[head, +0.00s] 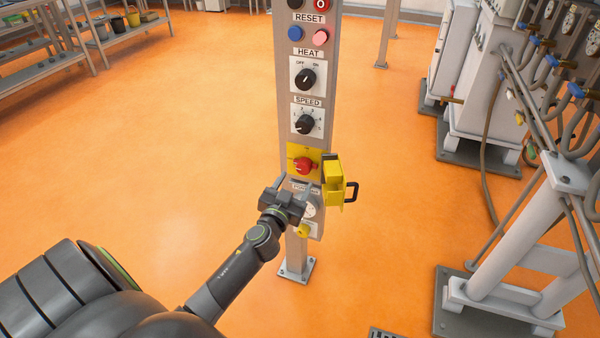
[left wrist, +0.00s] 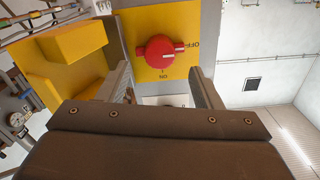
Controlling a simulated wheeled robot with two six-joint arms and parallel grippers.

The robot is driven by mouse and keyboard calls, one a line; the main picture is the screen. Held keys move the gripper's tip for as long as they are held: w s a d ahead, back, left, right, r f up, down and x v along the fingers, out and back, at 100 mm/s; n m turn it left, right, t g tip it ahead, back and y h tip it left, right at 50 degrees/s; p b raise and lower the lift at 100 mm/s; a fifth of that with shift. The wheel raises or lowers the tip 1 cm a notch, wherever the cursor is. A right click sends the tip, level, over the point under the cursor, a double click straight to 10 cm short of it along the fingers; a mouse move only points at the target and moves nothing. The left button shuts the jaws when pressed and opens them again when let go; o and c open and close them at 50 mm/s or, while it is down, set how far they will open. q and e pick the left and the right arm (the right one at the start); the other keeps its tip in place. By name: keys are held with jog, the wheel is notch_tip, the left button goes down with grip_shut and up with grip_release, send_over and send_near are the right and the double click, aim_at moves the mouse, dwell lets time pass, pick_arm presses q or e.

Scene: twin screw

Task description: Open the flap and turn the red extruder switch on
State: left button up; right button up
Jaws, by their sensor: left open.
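The red switch (head: 303,165) sits on a yellow plate (head: 294,151) on the grey control post, below the SPEED knob. The yellow flap (head: 334,178) with a black handle stands swung open to the right of the plate. My left gripper (head: 290,186) is open and empty, just below and in front of the switch. In the left wrist view, the red switch (left wrist: 161,52) shows between and beyond the two fingers, which do not touch it. Its bar lies roughly sideways in that view, with OFF and ON labels near it. The open flap (left wrist: 62,60) is at the left there. My right gripper is out of view.
The post (head: 325,95) also carries a HEAT knob (head: 305,78), a SPEED knob (head: 305,124), coloured buttons above and a socket below. Pipework and machines (head: 490,90) stand on the right, shelves (head: 90,30) at the back left. Open orange floor lies left of the post.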

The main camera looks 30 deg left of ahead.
aim_at(302, 170)
pick_arm(q)
jog(key=shift+x, duration=2.4)
jog(key=shift+s, duration=0.1)
jog(key=c, duration=1)
